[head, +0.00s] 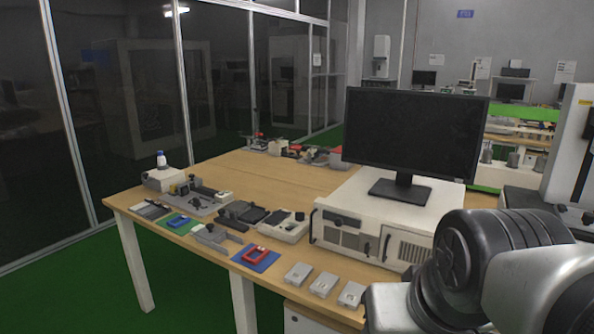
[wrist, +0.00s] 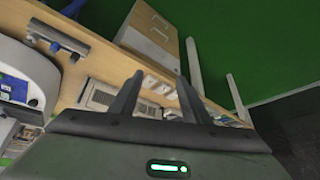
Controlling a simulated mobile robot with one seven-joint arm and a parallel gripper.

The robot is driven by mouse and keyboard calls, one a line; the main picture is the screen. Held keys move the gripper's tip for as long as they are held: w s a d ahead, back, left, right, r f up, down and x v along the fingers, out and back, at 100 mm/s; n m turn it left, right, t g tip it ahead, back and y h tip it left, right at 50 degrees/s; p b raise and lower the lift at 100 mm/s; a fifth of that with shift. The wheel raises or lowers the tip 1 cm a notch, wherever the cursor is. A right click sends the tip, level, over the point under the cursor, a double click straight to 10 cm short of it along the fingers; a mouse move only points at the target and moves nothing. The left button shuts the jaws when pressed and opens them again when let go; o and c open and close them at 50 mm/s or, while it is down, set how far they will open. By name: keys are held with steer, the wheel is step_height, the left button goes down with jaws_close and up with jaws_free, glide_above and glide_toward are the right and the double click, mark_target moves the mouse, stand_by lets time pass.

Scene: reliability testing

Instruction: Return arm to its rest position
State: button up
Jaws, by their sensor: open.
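My arm (head: 490,270) fills the lower right of the head view, folded close in front of the table's near right corner. My gripper (wrist: 160,76) shows in the wrist view with its two dark fingers apart and nothing between them. It is outside the head view. In the wrist view the wooden table (wrist: 72,78) appears tilted beyond the fingers. The gap between fingers and table cannot be judged exactly.
The table (head: 150,201) holds a monitor (head: 416,134) on a white case (head: 365,236), close to my arm. Small grey boxes (head: 322,285), a red part (head: 256,255) and a blue part (head: 178,220) lie along its edge. Green floor (head: 60,290) is clear at left.

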step_height(320, 180, up, 22)
steer(key=s+p, duration=0.1)
steer(key=p, duration=2.1)
steer(key=shift+d+r, duration=0.15)
steer(key=shift+d, duration=0.2)
steer(key=shift+d, duration=0.15)
